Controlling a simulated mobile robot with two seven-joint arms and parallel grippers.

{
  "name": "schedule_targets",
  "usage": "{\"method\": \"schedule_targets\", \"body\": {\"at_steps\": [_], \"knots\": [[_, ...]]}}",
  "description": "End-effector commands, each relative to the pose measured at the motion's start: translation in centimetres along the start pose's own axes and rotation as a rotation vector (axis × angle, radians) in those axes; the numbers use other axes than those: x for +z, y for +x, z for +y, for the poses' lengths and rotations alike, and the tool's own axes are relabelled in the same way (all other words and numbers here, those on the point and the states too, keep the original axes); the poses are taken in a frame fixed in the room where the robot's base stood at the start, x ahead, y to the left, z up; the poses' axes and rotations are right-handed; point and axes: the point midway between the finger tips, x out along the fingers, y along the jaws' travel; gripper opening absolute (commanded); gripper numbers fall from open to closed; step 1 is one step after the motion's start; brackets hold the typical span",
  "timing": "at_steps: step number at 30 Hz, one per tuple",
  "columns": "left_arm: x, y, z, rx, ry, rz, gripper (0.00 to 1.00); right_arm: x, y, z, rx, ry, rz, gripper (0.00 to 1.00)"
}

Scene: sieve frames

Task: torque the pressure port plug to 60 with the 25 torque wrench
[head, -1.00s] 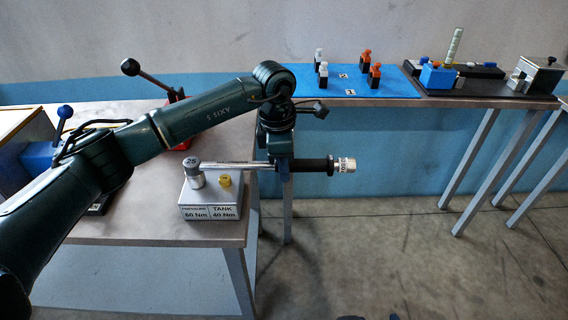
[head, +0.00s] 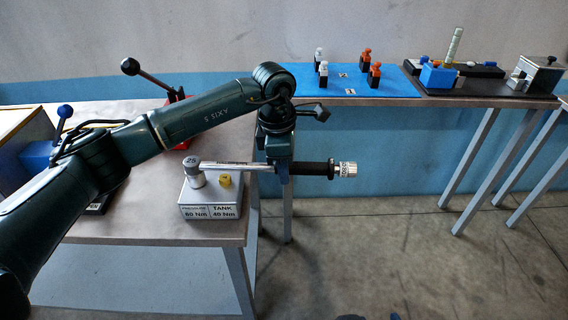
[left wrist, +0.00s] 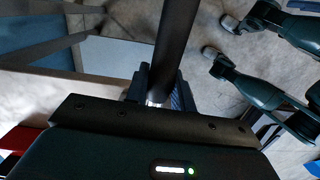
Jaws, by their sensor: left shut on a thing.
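The torque wrench (head: 240,166) lies level in the head view, its head marked 25 (head: 193,165) seated over the left spot of a white block (head: 210,200). That spot is labelled pressure, 60 Nm, and the plug under the wrench head is hidden. A yellow plug (head: 225,181) stands on the side labelled tank, 40 Nm. My left gripper (head: 283,172) is shut on the wrench between shaft and black grip. In the left wrist view the dark handle (left wrist: 176,45) runs up from between the fingers (left wrist: 158,92). My right gripper (left wrist: 225,65) seems to show at the upper right there, its jaws apart.
The block stands near the front right corner of the near table (head: 150,230). A red base with a black-knobbed lever (head: 150,78) and a blue device (head: 45,150) stand further back. A far bench holds a blue mat (head: 340,92) with grey and orange pieces, and a dark fixture board (head: 480,88).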

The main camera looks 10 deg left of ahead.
Motion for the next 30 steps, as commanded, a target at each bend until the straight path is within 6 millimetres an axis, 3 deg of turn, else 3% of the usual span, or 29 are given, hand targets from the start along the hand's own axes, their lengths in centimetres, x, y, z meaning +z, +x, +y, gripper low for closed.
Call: {"method": "schedule_targets", "body": {"at_steps": [30], "knots": [[0.0, 0.0, -1.8, -0.010, 0.090, -0.001, 0.00, -0.1, 0.1, -0.1, 0.002, 0.009, 0.003, 0.52]]}}
